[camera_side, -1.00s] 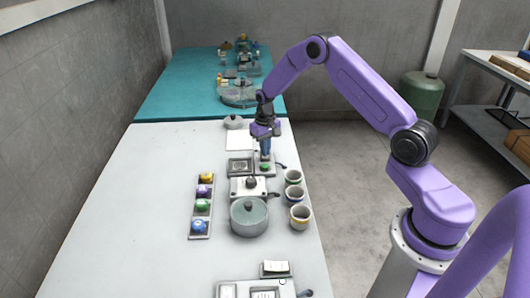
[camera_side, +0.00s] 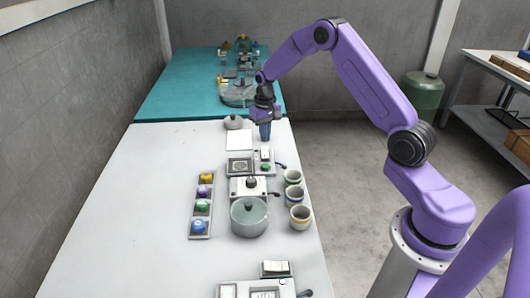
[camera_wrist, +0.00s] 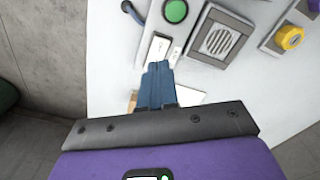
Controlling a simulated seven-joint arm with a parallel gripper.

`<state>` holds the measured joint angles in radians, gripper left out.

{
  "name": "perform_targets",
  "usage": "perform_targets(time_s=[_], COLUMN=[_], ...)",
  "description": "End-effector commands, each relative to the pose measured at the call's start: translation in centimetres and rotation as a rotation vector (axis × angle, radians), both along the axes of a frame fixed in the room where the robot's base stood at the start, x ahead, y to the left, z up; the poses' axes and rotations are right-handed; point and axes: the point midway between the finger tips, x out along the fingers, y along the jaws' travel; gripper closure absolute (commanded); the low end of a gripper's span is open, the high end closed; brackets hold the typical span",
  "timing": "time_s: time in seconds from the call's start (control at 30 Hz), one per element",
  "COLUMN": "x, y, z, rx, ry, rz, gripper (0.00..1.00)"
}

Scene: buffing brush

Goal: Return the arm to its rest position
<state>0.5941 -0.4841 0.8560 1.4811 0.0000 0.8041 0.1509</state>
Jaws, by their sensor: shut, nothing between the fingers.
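My gripper (camera_side: 265,131) hangs from the purple arm, pointing down above the far right part of the white table (camera_side: 130,220). Its blue fingers are closed together with nothing between them. In the wrist view the shut fingers (camera_wrist: 158,80) lie over the edge of a white panel with a switch, with a round green button (camera_wrist: 176,11) just beyond. In the side view the fingers are apart from the panel with the green button (camera_side: 265,167), which sits nearer the camera.
A grey lidded pot (camera_side: 249,217) stands mid-table, with three cups (camera_side: 300,217) to its right. A tray (camera_side: 199,230) of colored knobs lies left. A white sheet (camera_side: 238,140) and a small grey lidded thing (camera_side: 233,122) are near the gripper. The left tabletop is clear.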

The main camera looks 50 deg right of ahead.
Motion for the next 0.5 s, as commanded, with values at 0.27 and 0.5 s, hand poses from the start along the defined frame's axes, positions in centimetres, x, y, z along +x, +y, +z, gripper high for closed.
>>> perform_targets(time_s=[0.27, 0.5], x=[-0.03, -0.05], y=[0.00, 0.08], z=[1.04, 1.06], rx=[0.000, 0.000], ry=[0.001, 0.001], rz=[0.000, 0.002], gripper=[1.00, 1.00])
